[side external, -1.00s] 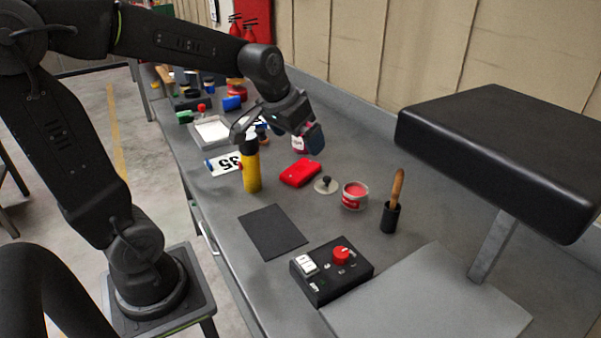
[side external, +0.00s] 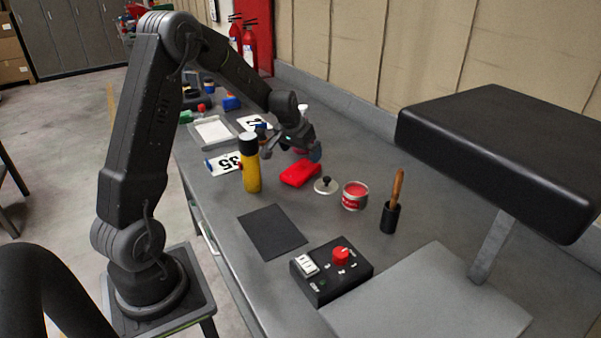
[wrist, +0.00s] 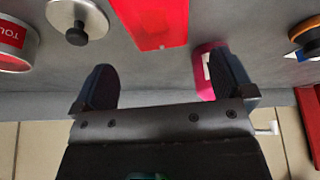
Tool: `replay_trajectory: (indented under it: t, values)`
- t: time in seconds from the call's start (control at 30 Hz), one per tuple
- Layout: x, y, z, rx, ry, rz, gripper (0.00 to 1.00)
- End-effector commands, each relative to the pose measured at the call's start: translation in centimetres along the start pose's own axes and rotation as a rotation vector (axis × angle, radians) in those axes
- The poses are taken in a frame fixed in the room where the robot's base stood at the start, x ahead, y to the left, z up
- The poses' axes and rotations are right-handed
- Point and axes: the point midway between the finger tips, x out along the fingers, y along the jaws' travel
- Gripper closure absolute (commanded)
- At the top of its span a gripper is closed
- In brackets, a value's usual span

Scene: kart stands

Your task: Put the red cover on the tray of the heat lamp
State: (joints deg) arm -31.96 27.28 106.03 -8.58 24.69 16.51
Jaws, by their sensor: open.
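The red cover (side external: 300,174) lies on the grey bench beside a small lid with a black knob. It also shows at the top of the wrist view (wrist: 150,22), partly cut off. My gripper (side external: 293,149) is open and empty, low over the bench just behind the cover in the side view. In the wrist view the two fingers (wrist: 163,82) are spread apart, with the cover ahead of them and not between them. The heat lamp's black head (side external: 505,140) stands at the right on a post. Its flat grey tray (side external: 430,305) is below, bare where visible.
A pink bottle (wrist: 207,70) stands close to my right finger in the wrist view. The knobbed lid (side external: 326,185), an open red tin (side external: 355,196), a brush holder (side external: 390,218), a yellow torch (side external: 250,172) and a control box (side external: 331,270) stand nearby. A black mat (side external: 272,231) is bare.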

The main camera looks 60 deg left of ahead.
Motion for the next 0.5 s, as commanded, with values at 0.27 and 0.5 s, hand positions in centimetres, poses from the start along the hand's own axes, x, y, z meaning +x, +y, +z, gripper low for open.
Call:
replay_trajectory:
  t: [0.27,0.5]
  values:
    - [2.3,0.1,0.3,-0.001,-0.004,0.001,0.0]
    - [5.5,0.1,0.5,0.0,-0.002,0.0,0.0]
